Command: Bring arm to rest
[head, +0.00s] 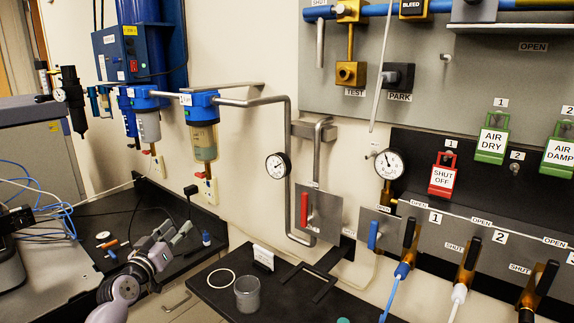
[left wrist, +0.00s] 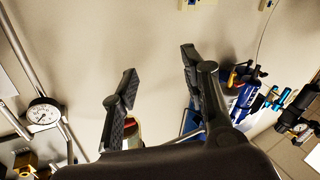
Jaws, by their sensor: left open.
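My left gripper (head: 176,236) is at the lower left of the head view, above the black bench by the wall. Its two fingers are spread apart with nothing between them. In the left wrist view the open fingers of the left gripper (left wrist: 155,75) point toward the bare cream wall, and no object lies between the tips. My left arm comes in from the bottom left of the head view. My right gripper is not in view.
A black shelf (head: 212,295) holds a clear cup (head: 247,293), a white ring (head: 221,278) and a small white card (head: 263,257). Blue-topped filters (head: 201,125) and a steel pipe run along the wall. A gauge (head: 278,166), a red-handled valve (head: 304,209) and a grey valve panel stand right.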

